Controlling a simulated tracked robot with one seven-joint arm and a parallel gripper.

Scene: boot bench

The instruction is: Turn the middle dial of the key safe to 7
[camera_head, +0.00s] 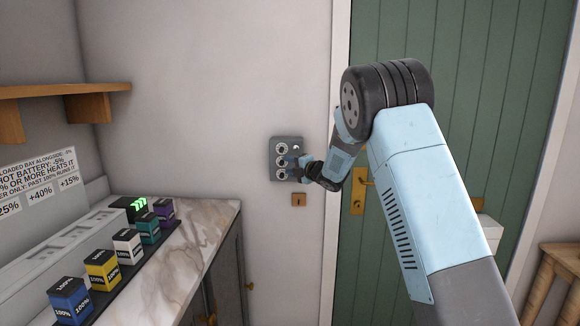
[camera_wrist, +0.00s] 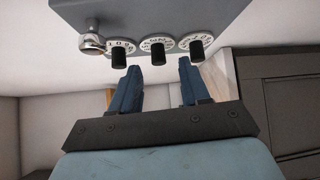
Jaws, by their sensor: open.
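The grey key safe (camera_head: 274,146) is mounted on the pale wall left of the green door, with three white dials in a column. In the wrist view the dials stand in a row under the key safe (camera_wrist: 175,14), and the middle dial (camera_wrist: 150,43) carries a black knob (camera_wrist: 158,55). My gripper's two blue fingers are open, pointing at the safe, one to each side of that knob, with gaps between. Whether the tips overlap the knob in depth I cannot tell. The dial's digits are too small to read surely.
A round silver knob (camera_wrist: 91,40) sits at the safe's corner, beside the end dial. A small brown plate (camera_head: 299,200) is on the wall below. The green door (camera_head: 470,80) is right; a marble counter (camera_head: 190,245) with several coloured battery blocks is left.

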